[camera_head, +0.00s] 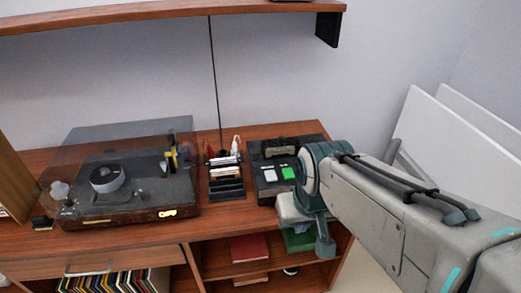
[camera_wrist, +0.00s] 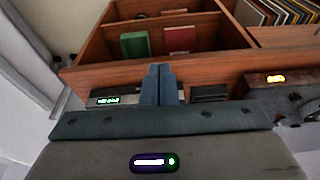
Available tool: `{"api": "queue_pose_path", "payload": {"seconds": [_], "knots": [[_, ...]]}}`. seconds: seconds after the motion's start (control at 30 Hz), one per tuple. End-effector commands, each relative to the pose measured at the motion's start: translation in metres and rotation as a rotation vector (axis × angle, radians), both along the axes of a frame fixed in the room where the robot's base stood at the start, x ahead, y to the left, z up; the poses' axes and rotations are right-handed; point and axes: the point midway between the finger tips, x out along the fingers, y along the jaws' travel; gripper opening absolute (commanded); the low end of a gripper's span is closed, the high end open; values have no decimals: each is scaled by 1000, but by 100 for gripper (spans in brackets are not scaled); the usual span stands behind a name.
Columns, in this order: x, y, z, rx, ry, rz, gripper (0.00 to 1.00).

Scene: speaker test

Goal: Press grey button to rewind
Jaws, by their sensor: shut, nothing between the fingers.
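A dark player unit (camera_head: 262,150) stands on the wooden cabinet in the head view. Its top carries a pale, white-to-light-grey button (camera_head: 269,175) and a green button (camera_head: 288,173) to the right of it. I cannot tell whether the pale one is the grey button. My gripper (camera_wrist: 160,82) is shut and empty in the wrist view, its fingers in front of the cabinet's edge. A green-lit display (camera_wrist: 108,100) shows left of the fingers. In the head view my arm covers the right part of the unit, and the fingertips are not clear; no contact with a button shows.
A turntable (camera_head: 118,190) with a clear lid stands at left. A rack of cases (camera_head: 226,178) sits between it and the player. Red (camera_head: 250,248) and green (camera_head: 298,240) books lie on the shelves below. White panels (camera_head: 447,135) lean at right. A wall shelf (camera_head: 160,14) hangs above.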

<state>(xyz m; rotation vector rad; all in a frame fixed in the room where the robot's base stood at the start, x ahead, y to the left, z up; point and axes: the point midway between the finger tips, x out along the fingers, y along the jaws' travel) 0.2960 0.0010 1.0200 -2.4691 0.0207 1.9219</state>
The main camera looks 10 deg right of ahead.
Motion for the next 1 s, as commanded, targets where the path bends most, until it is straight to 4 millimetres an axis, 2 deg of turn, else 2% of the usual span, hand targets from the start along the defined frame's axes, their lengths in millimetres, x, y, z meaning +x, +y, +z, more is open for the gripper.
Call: {"api": "queue_pose_path", "payload": {"seconds": [0.23,0.37,0.47,0.6,0.7,0.9,1.0], "knots": [[2,1,1,14,3,-13,0],[18,12,7,103,22,-92,0],[43,25,14,234,47,-221,0],[94,37,23,459,85,-475,0],[134,39,26,613,106,-673,0],[210,22,23,877,135,-1065,0],[237,9,18,967,142,-1216,0]]}}
